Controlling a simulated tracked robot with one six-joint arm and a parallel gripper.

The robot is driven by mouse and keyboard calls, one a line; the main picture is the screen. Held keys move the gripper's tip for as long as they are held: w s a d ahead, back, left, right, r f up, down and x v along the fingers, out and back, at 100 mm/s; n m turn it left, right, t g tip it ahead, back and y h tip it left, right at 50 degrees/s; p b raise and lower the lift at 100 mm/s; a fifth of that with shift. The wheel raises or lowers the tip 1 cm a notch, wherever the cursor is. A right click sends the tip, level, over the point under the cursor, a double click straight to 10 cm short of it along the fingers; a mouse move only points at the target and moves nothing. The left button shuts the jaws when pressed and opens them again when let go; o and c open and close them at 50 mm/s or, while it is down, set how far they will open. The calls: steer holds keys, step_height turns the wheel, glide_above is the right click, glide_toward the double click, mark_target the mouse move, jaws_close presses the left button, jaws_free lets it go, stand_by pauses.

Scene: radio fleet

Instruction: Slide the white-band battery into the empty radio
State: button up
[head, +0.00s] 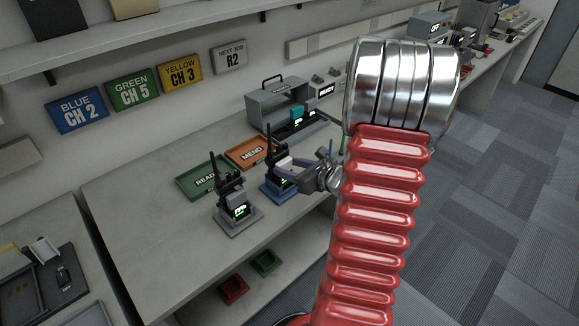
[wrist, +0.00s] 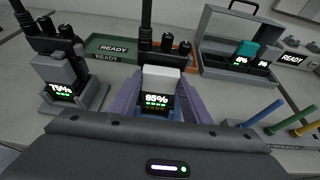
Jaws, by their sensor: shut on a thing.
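The white-band battery (wrist: 161,73) shows a pale band above a dark face with a lit display that seems to read 96%. My gripper (wrist: 158,101) has purple fingers, one on each side of the battery, shut on it. Directly behind it stands a black radio (wrist: 172,45) with an antenna and knobs, in a blue stand (head: 272,190). The battery lines up with the radio's front; its lower part and the radio bay are hidden, so I cannot tell how far in it sits. In the head view my gripper (head: 297,172) reaches this radio from the right.
Another radio (wrist: 63,73), battery fitted, stands left in a grey stand. A green READY tray (head: 203,178) and orange MEND tray (head: 249,153) lie behind. A grey charger case (head: 276,99) holds batteries at the back. Coloured rods (wrist: 265,112) stand right. The front-left bench is clear.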

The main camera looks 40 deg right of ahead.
steer(key=shift+f, duration=0.6)
steer(key=o, duration=1.2)
steer(key=v, duration=1.3)
steer(key=shift+s, duration=0.4)
steer(key=shift+w+r, duration=0.1)
steer(key=shift+r, duration=0.05)
